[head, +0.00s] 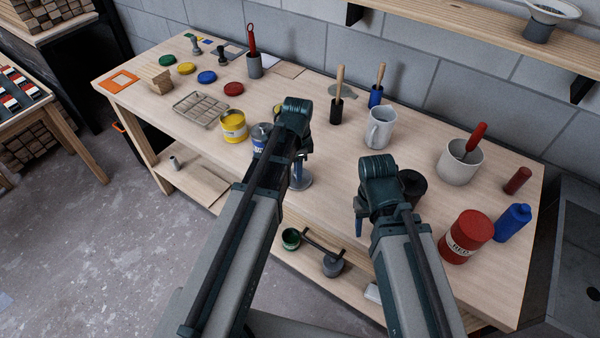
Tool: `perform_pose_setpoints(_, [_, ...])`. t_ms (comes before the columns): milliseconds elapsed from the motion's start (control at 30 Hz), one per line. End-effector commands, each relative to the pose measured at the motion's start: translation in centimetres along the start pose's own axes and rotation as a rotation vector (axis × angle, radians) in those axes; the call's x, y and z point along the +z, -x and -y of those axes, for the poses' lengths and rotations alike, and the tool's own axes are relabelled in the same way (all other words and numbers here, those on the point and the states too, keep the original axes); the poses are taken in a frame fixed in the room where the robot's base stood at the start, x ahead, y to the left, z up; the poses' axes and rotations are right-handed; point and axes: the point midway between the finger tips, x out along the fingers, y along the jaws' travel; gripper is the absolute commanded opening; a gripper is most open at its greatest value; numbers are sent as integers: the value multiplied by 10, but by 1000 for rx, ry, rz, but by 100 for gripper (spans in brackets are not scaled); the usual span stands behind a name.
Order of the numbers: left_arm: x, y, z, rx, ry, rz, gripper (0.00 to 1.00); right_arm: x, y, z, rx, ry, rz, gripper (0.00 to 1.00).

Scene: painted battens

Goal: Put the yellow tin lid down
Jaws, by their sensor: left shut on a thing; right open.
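The yellow tin lid (186,68) lies flat on the bench at the back left, in a row between a green lid (166,59) and a blue lid (207,77). It is apart from both my grippers. My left gripper (301,158) is near the bench's front edge, partly hidden by its wrist. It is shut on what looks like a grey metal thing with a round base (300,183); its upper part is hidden. My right gripper (359,218) is open over the bench to the right, with its fingers partly hidden. A yellow tin (233,126) stands left of my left gripper.
A blue tin (261,134) is close beside my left arm. A wire rack (200,108) and a red lid (234,88) lie further left. A white mug (380,128), brush pots and a red tin (466,237) stand to the right. Some bare bench lies around the rack.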

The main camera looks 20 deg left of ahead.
Motion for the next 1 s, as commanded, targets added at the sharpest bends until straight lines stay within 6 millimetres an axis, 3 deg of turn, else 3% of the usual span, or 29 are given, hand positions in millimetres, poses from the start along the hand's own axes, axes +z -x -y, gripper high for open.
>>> perform_pose_setpoints(233, [0, -4, 0, 0, 0, 0, 0, 0, -4, 0, 0, 0, 0, 50])
perform_pose_setpoints(267, [0, -2, 0, 0, 0, 0, 36, 0, -2, 0, 0, 0, 0, 50])
perform_pose_setpoints(400, [0, -2, 0, 0, 0, 0, 60, 0, -2, 0, 0, 0, 0, 50])
perform_pose_setpoints(767, [0, 0, 0, 0, 0, 0, 60, 0, 0, 0, 0, 0, 0, 50])
perform_pose_setpoints(1000, [0, 15, 0, 0, 0, 0, 60, 1, 15, -1, 0, 0, 0, 50])
